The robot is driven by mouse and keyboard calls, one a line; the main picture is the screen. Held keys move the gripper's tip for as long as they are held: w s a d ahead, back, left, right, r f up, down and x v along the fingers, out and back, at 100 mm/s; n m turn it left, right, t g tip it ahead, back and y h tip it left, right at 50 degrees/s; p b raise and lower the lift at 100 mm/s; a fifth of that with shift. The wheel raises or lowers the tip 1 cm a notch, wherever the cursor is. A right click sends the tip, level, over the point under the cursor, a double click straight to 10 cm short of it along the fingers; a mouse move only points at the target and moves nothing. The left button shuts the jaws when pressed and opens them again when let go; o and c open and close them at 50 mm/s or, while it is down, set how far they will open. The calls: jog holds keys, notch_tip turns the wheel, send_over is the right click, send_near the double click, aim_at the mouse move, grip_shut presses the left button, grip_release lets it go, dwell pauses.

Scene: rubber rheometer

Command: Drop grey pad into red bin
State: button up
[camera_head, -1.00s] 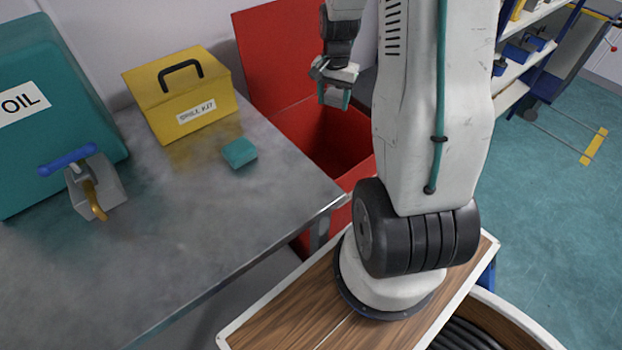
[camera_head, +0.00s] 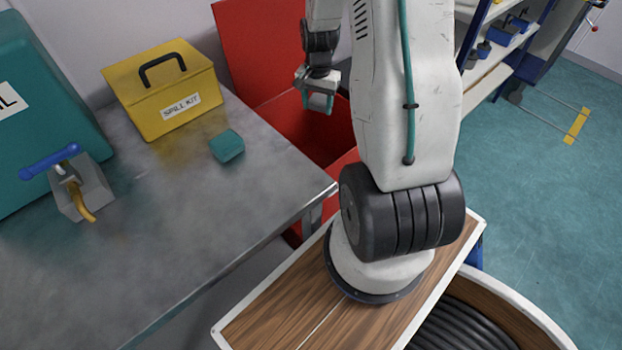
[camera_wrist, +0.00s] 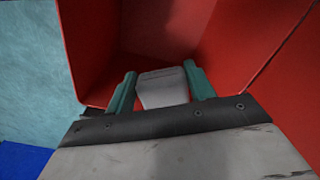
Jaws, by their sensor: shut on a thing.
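The grey pad (camera_wrist: 163,87) is between the two teal fingers of my gripper (camera_wrist: 160,88) in the wrist view. My gripper (camera_head: 319,103) is shut on it and shows over the red bin in the head view, where the pad is small and hard to make out. The red bin (camera_head: 257,47) stands open behind the far end of the metal table, its lid raised against the wall. In the wrist view, the red bin's walls (camera_wrist: 93,50) surround the view of the pad, with the inside below it.
A metal table (camera_head: 170,215) fills the left side. On it are a teal pad (camera_head: 227,146), a yellow spill kit box (camera_head: 165,92) and a teal oil container (camera_head: 35,120) with a blue-handled tap (camera_head: 50,161). Shelves (camera_head: 490,62) stand at the right.

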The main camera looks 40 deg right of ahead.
jog(key=o, duration=1)
jog(key=shift+o, duration=0.2)
jog(key=shift+r, duration=0.1)
notch_tip(320, 180, up, 8)
jog(key=shift+f, duration=0.2)
jog(key=s+a+r+n, duration=0.6)
jog(key=s+a+r, duration=0.4)
jog(key=a, duration=0.3)
jog(key=s+a+r+n+t, duration=0.1)
jog(key=s+a+r+n, duration=0.6)
jog(key=s+a+r, duration=0.3)
jog(key=a, duration=0.2)
jog(key=shift+s+a+r, duration=0.15)
jog(key=shift+a+r, duration=0.2)
jog(key=shift+a, duration=0.05)
